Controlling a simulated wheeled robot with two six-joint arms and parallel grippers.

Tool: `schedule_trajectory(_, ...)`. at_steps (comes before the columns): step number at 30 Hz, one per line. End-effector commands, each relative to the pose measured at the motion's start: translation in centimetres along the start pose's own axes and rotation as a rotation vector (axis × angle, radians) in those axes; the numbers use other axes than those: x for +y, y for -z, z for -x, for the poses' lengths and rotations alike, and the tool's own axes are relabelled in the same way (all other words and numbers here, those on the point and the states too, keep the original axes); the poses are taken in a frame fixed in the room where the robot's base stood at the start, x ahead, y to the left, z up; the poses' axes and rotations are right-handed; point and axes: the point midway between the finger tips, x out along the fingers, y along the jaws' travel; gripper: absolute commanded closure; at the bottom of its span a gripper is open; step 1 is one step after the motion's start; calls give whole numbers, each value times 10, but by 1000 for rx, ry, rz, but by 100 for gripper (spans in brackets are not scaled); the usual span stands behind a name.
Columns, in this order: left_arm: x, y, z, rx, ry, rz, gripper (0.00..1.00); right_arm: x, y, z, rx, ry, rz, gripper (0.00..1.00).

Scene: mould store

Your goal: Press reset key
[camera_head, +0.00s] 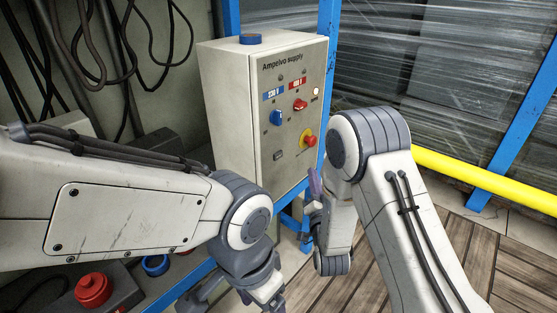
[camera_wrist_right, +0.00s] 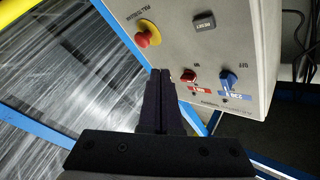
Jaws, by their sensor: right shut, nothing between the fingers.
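The reset key (camera_head: 278,155) is a small dark rectangular button low on the front of the pale "Ampelvo supply" cabinet (camera_head: 228,110). In the right wrist view the key (camera_wrist_right: 204,22) shows upside-down lettering that appears to read RESET. My right gripper (camera_head: 315,182) is in front of the cabinet's lower right edge, partly hidden by my arm. In the wrist view its fingers (camera_wrist_right: 161,73) are shut and empty, their tips below and left of the key and apart from it. My left gripper (camera_head: 262,292) is low in the head view; its fingers are not clear.
A red mushroom button on a yellow base (camera_head: 308,138), a red knob (camera_head: 300,104) and a blue knob (camera_head: 277,117) share the panel. A yellow rail (camera_head: 480,178) runs at right. Another red button (camera_head: 93,288) is lower left.

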Motion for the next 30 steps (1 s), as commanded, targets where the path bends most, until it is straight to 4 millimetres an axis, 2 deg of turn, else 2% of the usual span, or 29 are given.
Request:
schedule_trajectory(11,0,0,3,0,0,0,21,-7,-4,-7,-1,2,2,100)
schedule_trajectory(22,1,0,9,0,0,0,21,-32,-30,-42,-2,3,1,100)
schedule_trajectory(30,0,0,1,0,0,0,21,-43,-44,-59,-1,1,2,100)
